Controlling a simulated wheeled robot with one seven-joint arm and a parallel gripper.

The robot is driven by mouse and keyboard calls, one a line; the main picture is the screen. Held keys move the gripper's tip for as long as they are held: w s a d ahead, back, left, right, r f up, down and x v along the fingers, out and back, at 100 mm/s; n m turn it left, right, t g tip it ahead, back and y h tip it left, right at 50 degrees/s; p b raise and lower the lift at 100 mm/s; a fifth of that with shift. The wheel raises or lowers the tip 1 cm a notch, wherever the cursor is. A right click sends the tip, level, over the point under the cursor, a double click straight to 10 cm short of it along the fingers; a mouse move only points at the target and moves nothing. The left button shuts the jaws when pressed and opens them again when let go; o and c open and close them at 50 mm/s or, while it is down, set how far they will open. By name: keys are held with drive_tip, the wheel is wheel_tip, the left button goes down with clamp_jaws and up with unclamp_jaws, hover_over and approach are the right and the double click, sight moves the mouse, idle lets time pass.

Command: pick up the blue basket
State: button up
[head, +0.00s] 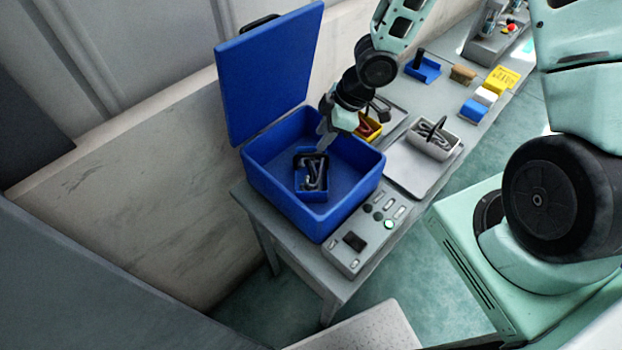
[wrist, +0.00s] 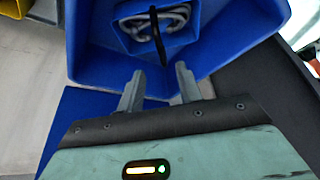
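The blue basket (head: 320,194) is a small open bin with a dark handle and grey curved metal parts in it. It stands inside the large blue box (head: 350,205), whose lid (head: 270,70) is up. In the wrist view the basket (wrist: 128,38) is at the top, with its dark handle (wrist: 157,35) upright across the middle. My gripper (head: 323,138) is over the box, above and just behind the basket in the head view. In the wrist view my gripper (wrist: 160,74) has its two fingers apart with nothing between them, short of the handle.
A yellow bin (head: 372,129) stands right behind the box. A control panel (head: 365,232) lies in front. The raised lid stands left of my arm.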

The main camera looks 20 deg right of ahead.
sight(312, 154)
drive_tip(key=x, duration=0.4)
drive_tip(key=shift+a+f+b, duration=0.15)
drive_tip(key=shift+f+b, duration=0.15)
drive_tip(key=shift+b, duration=0.05)
drive_tip(key=shift+p+x, duration=0.55)
drive_tip(key=shift+x, duration=2.05)
drive_tip(key=shift+s, duration=0.1)
clamp_jaws()
